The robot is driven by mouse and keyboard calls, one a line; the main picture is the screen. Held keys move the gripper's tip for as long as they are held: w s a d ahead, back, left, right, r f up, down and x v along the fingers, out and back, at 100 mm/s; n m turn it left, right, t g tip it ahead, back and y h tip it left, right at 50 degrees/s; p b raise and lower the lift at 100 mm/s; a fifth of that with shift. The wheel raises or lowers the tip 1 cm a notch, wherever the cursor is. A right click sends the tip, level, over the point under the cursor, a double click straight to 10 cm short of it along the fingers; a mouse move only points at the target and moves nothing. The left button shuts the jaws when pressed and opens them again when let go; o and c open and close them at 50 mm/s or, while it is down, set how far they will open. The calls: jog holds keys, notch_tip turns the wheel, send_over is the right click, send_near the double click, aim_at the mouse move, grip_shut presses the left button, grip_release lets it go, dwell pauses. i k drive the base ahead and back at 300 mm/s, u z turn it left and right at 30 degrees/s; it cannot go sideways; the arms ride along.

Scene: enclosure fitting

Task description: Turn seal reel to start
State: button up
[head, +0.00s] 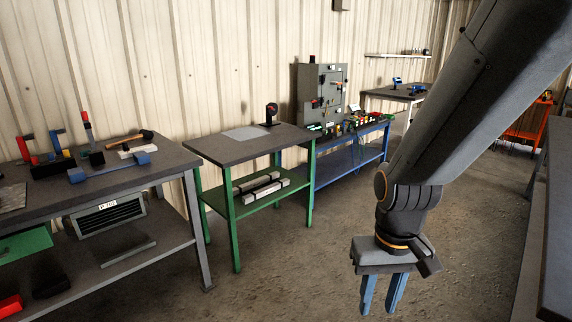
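My gripper (378,309) hangs pointing down over the bare floor at the right. Its two blue fingers stand apart with nothing between them. A small dark upright device with a reddish part (270,112) stands near the back of the green table's top (230,151). It may be the seal reel, but it is too small to tell for sure. My gripper is well in front and to the right of it, touching nothing.
A grey mat (246,134) lies on the green table. A blue bench (345,158) behind it bears a grey enclosure (320,94) and several small parts. A workbench (135,177) with tools stands at left. The floor (300,270) between is clear.

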aim_at(272, 108)
jog(key=z, duration=0.3)
jog(key=i, duration=3.4)
jog(key=u, duration=0.05)
